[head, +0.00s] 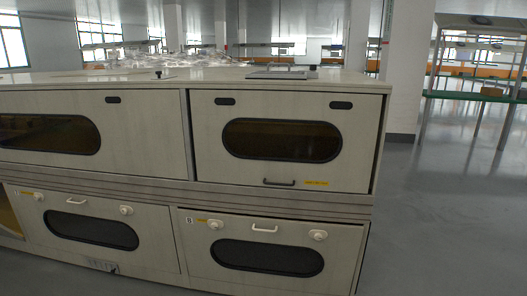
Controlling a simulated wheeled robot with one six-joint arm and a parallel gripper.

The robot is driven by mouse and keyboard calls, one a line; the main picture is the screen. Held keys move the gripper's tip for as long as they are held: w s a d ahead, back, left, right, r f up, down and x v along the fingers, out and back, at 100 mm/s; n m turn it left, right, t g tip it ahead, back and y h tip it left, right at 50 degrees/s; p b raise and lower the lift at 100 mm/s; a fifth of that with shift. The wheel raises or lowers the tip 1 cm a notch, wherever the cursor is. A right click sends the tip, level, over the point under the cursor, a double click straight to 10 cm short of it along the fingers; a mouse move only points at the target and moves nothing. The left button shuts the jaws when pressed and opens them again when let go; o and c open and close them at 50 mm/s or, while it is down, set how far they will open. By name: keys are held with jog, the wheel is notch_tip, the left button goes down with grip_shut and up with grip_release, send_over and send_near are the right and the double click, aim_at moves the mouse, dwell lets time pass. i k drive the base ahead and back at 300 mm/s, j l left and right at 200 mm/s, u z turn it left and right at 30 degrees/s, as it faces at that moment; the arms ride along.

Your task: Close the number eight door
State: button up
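A lower right door (207,270) on the pale cabinet has a dark oval window (266,259), a white handle (264,228) and two round white knobs. A small white number label (190,220) sits at its upper left; the digit is too small to read surely, perhaps an 8. Dark gaps show along this door's top and right edges, but I cannot tell whether it is shut or slightly ajar. My gripper is not in view.
An upper right door (212,165) with a dark handle and a lower left door (158,235) are beside it. The cabinet's flat top (210,77) carries a flat metal plate (282,75). Clear grey floor (440,210) lies to the right, with a shelf rack (480,96) beyond.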

aim_at(284, 255)
jog(key=i+j+u, duration=0.15)
jog(key=i+j, duration=0.25)
jog(key=i, duration=0.25)
jog(key=i+j, duration=0.3)
jog(key=i, duration=0.15)
jog(key=i+j, duration=0.25)
jog(key=i, duration=0.25)
jog(key=k+j+u, duration=0.05)
